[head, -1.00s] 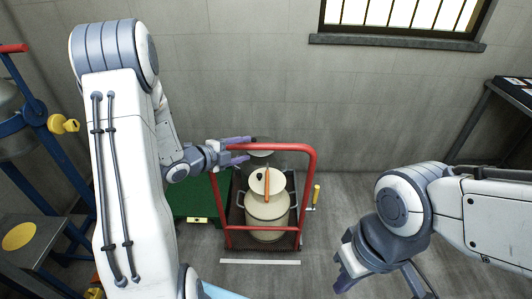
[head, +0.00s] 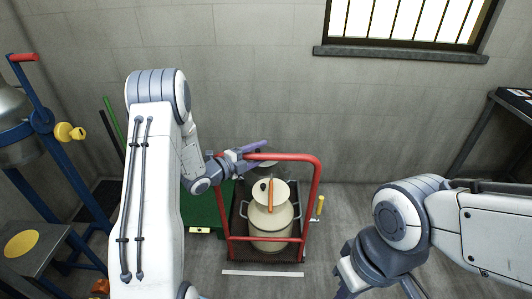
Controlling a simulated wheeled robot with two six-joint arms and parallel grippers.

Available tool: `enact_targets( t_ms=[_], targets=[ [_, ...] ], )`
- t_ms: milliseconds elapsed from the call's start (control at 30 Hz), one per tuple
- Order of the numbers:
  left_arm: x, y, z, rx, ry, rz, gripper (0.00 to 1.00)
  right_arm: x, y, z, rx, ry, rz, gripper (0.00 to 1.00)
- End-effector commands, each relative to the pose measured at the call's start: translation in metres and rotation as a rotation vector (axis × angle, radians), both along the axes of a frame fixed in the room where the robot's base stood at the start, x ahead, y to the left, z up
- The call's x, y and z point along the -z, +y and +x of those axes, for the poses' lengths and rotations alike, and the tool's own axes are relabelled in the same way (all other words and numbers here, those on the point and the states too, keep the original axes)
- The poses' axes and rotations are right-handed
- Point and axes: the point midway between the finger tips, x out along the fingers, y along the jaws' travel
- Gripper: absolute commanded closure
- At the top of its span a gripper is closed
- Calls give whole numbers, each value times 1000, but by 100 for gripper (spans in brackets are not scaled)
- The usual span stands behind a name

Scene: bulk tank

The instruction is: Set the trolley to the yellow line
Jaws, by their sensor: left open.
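The trolley (head: 312,205) has a red tube frame and a dark deck, and stands on the grey floor in the middle of the head view. It carries a cream lidded can (head: 270,222) with an orange handle on top. A pale, whitish line (head: 262,273) lies on the floor just in front of it; no clearly yellow line shows. My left gripper (head: 254,155) is open, its fingers at the left part of the trolley's red top bar; firm contact cannot be told. My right gripper (head: 378,290) is apart from the trolley, low at right, fingers spread, partly cut off.
A green box or mat (head: 208,212) lies close at the trolley's left. A blue-framed stand (head: 72,185) with a metal vessel is at far left. A dark table (head: 480,125) stands at far right. The back wall is close behind; floor right of the trolley is clear.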

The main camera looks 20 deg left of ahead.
Motion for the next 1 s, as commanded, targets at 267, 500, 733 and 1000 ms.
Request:
enact_targets(
  t_ms=[267, 500, 733, 1000],
  targets=[
    [1, -3, 5, -1, 1, -1, 41, 0, 0, 0, 0, 0, 0, 100],
    [1, -2, 5, -2, 1, 0, 98, 0, 0, 0, 0, 0, 0, 100],
    [0, -2, 5, -2, 0, -1, 100, 0, 0, 0, 0, 0, 0, 100],
    [0, -1, 5, -2, -2, -1, 100, -1, 0, 0, 0, 0, 0, 100]
  ],
)
